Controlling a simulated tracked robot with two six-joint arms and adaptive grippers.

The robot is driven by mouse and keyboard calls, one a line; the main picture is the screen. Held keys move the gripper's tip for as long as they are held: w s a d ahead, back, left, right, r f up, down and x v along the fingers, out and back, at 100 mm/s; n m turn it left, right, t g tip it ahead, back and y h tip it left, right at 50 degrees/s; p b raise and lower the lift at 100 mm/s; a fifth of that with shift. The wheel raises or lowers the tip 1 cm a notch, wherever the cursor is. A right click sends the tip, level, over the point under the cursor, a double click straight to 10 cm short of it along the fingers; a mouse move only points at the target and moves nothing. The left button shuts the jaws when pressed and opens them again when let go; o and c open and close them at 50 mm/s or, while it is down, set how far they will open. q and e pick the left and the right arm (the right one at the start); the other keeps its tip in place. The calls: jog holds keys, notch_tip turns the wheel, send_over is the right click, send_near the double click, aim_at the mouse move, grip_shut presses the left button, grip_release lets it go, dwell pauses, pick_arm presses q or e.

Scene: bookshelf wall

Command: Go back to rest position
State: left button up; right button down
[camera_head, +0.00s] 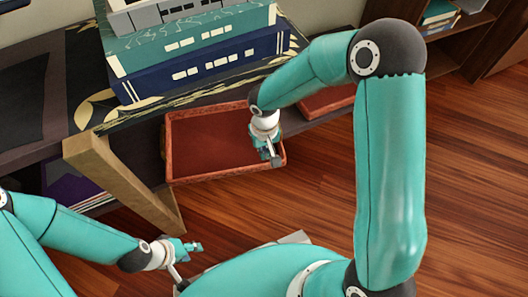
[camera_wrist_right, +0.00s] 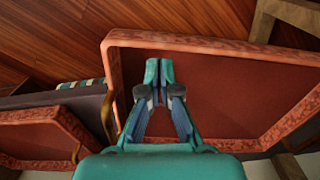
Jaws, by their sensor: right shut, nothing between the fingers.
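My right gripper (camera_head: 275,160) is over the right end of a red-brown tray (camera_head: 208,145) in the head view. In the right wrist view its fingertips (camera_wrist_right: 158,70) meet, shut and empty, in front of the tray's inner face (camera_wrist_right: 225,95). I cannot tell whether it touches the tray. My left gripper (camera_head: 195,247) is low at the left, near the foot of a wooden post. It is small in view, and I cannot tell whether its fingers are open or shut.
A shelf with stacked blue (camera_head: 200,68) and teal books (camera_head: 190,42) is above the tray. A wooden post (camera_head: 125,180) is between the tray and my left arm. A second red tray (camera_head: 327,100) lies right of it. Wooden floor (camera_head: 470,170) is free at right.

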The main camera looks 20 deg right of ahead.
notch_tip(320, 180, up, 7)
jog(key=p, duration=0.4)
jog(key=s+a+f+m+g+y, duration=0.1)
jog(key=s+a+f+y, duration=0.15)
jog(key=s+f, duration=0.55)
jog(key=s+a+f+m+y, duration=0.1)
jog(key=s+a+f+y, duration=0.15)
jog(key=s+f, duration=0.6)
notch_tip(320, 180, up, 29)
jog(key=w+t+h+p, duration=0.1)
jog(key=p, duration=2.5)
jog(key=shift+w+f+n+t+p, duration=0.2)
jog(key=shift+n+t+p, duration=0.1)
jog(key=shift+n+p, duration=0.1)
